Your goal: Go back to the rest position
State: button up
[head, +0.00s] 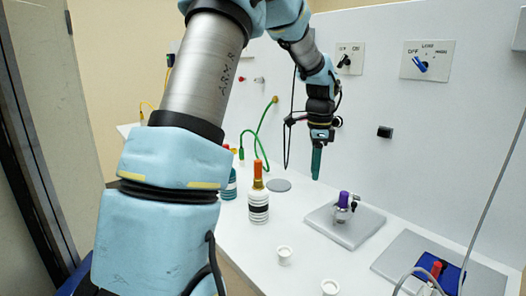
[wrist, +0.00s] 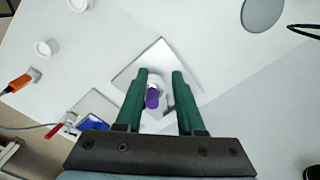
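My gripper (head: 317,165) hangs from my arm with its green fingers pointing down, above the white worktop and in front of the upright panel. In the wrist view, the two green fingers of my gripper (wrist: 160,75) stand apart with nothing held between them. A purple-topped fitting (head: 343,200) stands on a square grey plate (head: 345,232), lower and to the right of the fingers in the head view. In the wrist view, the purple top (wrist: 152,98) shows in the gap between the fingers, farther away than they are.
A white bottle with an orange top (head: 258,208) stands left of the plate. Small white cups (head: 284,255) stand toward the front. A second grey plate carries a blue pad (head: 450,277) at lower right. Knobs (head: 421,66) and a small black block (head: 385,132) are on the panel.

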jog(key=s+a+f+n, duration=0.2)
jog(key=s+a+n, duration=0.6)
jog(key=a, duration=0.3)
jog(key=s+a+f+n+t, duration=0.1)
jog(key=s+a+f+n, duration=0.1)
jog(key=s+a+n, duration=0.7)
jog(key=shift+a+f+n, duration=0.15)
jog(key=shift+a+n, duration=0.45)
jog(key=shift+a, duration=0.65)
